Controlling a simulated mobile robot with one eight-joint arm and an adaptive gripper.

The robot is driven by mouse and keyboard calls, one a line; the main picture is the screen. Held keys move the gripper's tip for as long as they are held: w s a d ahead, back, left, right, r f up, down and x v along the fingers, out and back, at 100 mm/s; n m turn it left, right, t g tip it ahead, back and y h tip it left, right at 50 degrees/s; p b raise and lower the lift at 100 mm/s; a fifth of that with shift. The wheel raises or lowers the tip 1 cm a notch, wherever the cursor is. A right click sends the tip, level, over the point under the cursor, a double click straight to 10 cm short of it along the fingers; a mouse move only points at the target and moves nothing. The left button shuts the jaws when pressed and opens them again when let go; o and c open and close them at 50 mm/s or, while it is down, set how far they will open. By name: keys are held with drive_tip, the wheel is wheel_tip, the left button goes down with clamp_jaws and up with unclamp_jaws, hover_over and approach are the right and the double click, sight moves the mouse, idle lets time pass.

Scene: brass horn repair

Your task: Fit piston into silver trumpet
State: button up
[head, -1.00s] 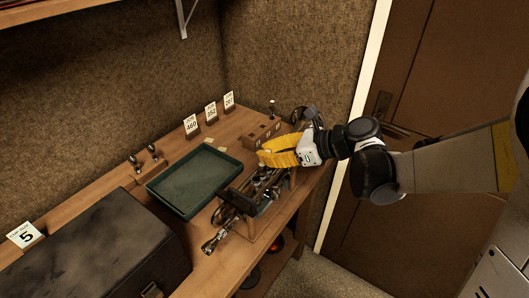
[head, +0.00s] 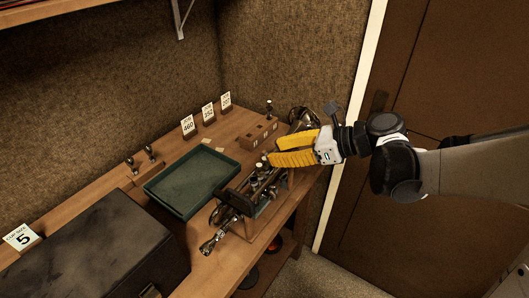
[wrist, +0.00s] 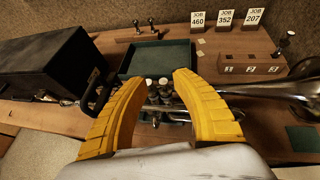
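The silver trumpet (head: 236,207) lies in a wooden stand along the bench's front edge, its valve caps upward. In the wrist view the valve caps (wrist: 158,90) show beyond and between my fingers. My gripper (head: 275,151) has two yellow fingers spread apart, close to the valves and a little above them. The wrist view shows my gripper (wrist: 160,79) with nothing held between its fingertips. A piston-like part (head: 269,107) stands upright at the end of the numbered wooden block (head: 260,134). I cannot tell whether every valve has its piston.
A green tray (head: 236,159) lies behind the trumpet. A dark case (head: 95,245) fills the left of the bench. Two small metal parts stand in a wooden holder (head: 150,174). Job cards (head: 208,112) stand along the back. A door (head: 430,80) is at the right.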

drive_tip(key=v, duration=0.7)
drive_tip(key=shift+w, duration=0.15)
drive_tip(key=s+d+f+n+t+h, duration=0.1)
drive_tip(key=s+n+h, duration=0.4)
drive_tip(key=n, duration=0.6)
drive_tip(key=s+d+f+n+h, duration=0.4)
drive_tip(key=s+n, duration=0.4)
drive_tip(key=n, duration=0.4)
drive_tip(key=shift+s+d+t+h, duration=0.4)
drive_tip(key=shift+d+h, duration=0.45)
drive_tip(key=shift+h, duration=0.35)
